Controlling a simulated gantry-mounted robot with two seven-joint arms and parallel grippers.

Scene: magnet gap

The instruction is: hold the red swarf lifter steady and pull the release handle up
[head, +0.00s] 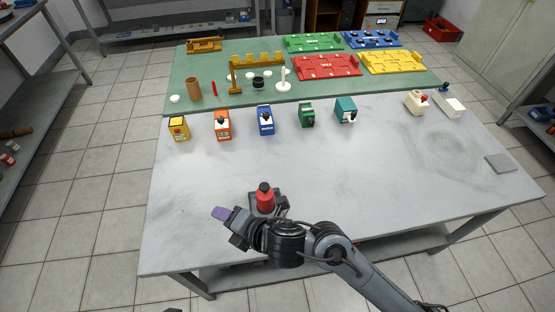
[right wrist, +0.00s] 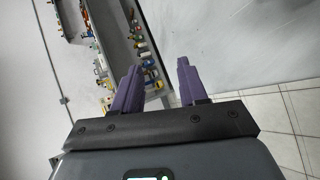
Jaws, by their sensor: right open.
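The red swarf lifter (head: 265,200) stands upright near the front of the pale table in the head view, with a dark knob-like top (head: 264,186). Its lower part is partly hidden by my right wrist, and a grey shape shows around its base. My right gripper (head: 221,213) is just left of and in front of the lifter, its purple fingers pointing left, away from it. In the right wrist view my right gripper (right wrist: 158,72) is open, with nothing between its fingers; the lifter does not show there. My left gripper is not in view.
A row of coloured boxes, including a yellow one (head: 179,128) and a blue one (head: 265,120), stands along the table's middle. Behind them a green mat (head: 330,93) holds trays and small parts. A grey pad (head: 500,163) lies at right. The table's left front is clear.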

